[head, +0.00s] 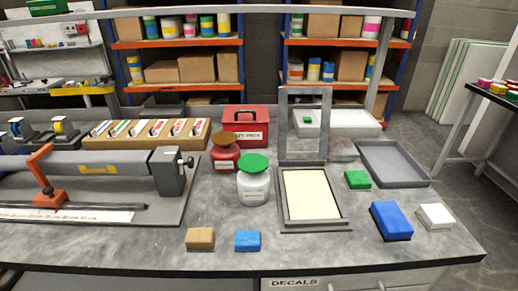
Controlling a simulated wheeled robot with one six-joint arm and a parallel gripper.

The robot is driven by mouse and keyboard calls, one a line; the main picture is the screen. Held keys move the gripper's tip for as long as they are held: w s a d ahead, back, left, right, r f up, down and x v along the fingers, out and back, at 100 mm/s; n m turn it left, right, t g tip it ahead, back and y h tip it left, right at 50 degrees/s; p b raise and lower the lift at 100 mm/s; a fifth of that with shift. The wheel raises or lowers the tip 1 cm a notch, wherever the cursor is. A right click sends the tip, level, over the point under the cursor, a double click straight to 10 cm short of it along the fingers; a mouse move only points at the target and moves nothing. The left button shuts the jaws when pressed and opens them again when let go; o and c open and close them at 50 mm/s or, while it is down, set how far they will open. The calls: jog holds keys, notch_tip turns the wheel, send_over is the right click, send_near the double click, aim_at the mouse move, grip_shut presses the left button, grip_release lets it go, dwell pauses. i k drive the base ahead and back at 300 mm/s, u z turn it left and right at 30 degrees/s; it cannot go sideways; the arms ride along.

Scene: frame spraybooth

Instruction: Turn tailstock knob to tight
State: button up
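A long grey frame-holding fixture (95,172) lies on the left of the bench. At its right end stands a dark grey block that looks like the tailstock (167,173). A small dark knob-like part (188,162) sticks out from the block's right side, with a light disc (181,170) on its face. I cannot tell whether the knob is tight or loose. An orange clamp-like arm (46,178) stands at the fixture's left part. My gripper is not in view.
Right of the tailstock stand a red-brown jar (225,158) and a white jar with green lid (253,185). A tan block (200,239) and a blue block (247,241) lie near the front edge. A red box (246,119) stands behind. Bare bench lies before the tailstock.

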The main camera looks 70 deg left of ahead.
aim_at(190, 163)
jog(key=i, duration=1.15)
jog(key=u, duration=3.4)
jog(key=k, duration=0.5)
jog(key=u, duration=0.9)
jog(key=i, duration=1.45)
jog(key=z, duration=0.65)
